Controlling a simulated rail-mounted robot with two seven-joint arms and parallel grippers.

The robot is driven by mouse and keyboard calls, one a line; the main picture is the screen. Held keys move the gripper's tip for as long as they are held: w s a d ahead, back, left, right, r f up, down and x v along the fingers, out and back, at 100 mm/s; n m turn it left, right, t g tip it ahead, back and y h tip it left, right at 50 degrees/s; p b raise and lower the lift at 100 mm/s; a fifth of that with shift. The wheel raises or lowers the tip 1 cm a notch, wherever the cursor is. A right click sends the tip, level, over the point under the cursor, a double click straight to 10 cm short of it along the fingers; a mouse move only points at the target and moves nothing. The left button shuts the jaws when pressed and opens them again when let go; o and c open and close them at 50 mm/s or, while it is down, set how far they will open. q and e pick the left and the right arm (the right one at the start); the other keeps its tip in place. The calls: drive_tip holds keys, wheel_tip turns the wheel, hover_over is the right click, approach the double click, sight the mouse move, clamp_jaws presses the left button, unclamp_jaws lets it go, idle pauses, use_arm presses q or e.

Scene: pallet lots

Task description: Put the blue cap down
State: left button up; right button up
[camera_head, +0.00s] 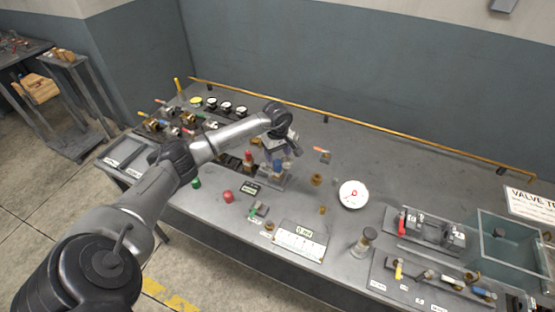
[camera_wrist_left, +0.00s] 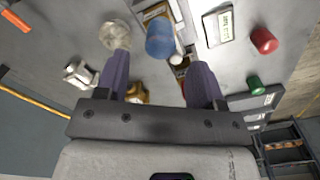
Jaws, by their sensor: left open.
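The blue cap (camera_head: 277,166) is at the fixture in the middle of the bench, just below my left gripper (camera_head: 284,150) in the head view. In the left wrist view the blue cap (camera_wrist_left: 160,40) shows upper middle, just beyond the gap between the fingertips. My left gripper (camera_wrist_left: 160,62) has its two purple-grey fingers spread apart, with nothing clamped between them. What exactly the cap rests on is partly hidden by the gripper and the cap itself. My right gripper is in neither view.
A red cap (camera_head: 228,196) and a green cap (camera_head: 196,183) stand on the bench left of the fixture. A clear-walled tank (camera_head: 512,247) is at far right. The bench behind the gauge is mostly clear.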

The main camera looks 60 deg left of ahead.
sight(277, 161)
use_arm(q)
wheel_tip(277, 161, up, 8)
drive_tip(key=w+d+f+n+t+h, duration=0.1)
drive_tip(key=w+d+f+t+h, duration=0.15)
drive_tip(key=d, duration=0.55)
drive_tip(key=w+d+f+t+h, duration=0.1)
drive_tip(key=d+h, duration=0.2)
drive_tip(key=d, duration=0.4)
drive_tip(key=w+d+f+n+t+h, duration=0.1)
drive_tip(key=d+f+h, duration=0.15)
drive_tip(key=d, duration=0.55)
drive_tip(key=s+d+r+n+t+h, duration=0.2)
drive_tip(key=d+r+n+t+h, duration=0.25)
drive_tip(key=d+n+t, duration=0.85)
drive_tip(key=s+a+f+n+g+y, duration=0.2)
drive_tip(key=s+f+n+y, duration=0.35)
drive_tip(key=n, duration=0.95)
drive_tip(key=s+a+f+n+g+y, duration=0.25)
drive_tip(key=s+n+y, duration=0.5)
drive_tip(key=n, duration=0.65)
drive_tip(key=s+d+f+n+g, duration=0.2)
drive_tip(key=s+f+n+g, duration=0.1)
drive_tip(key=s, duration=0.5)
drive_tip(key=s+d+f+n+g, duration=0.2)
drive_tip(key=s+n+g, duration=0.3)
drive_tip(key=s, duration=0.4)
drive_tip(key=shift+s+d+f+g+h, duration=0.15)
drive_tip(key=shift+s+f+g+h, duration=0.15)
drive_tip(key=shift+f+g, duration=0.5)
drive_tip(key=shift+f, duration=0.1)
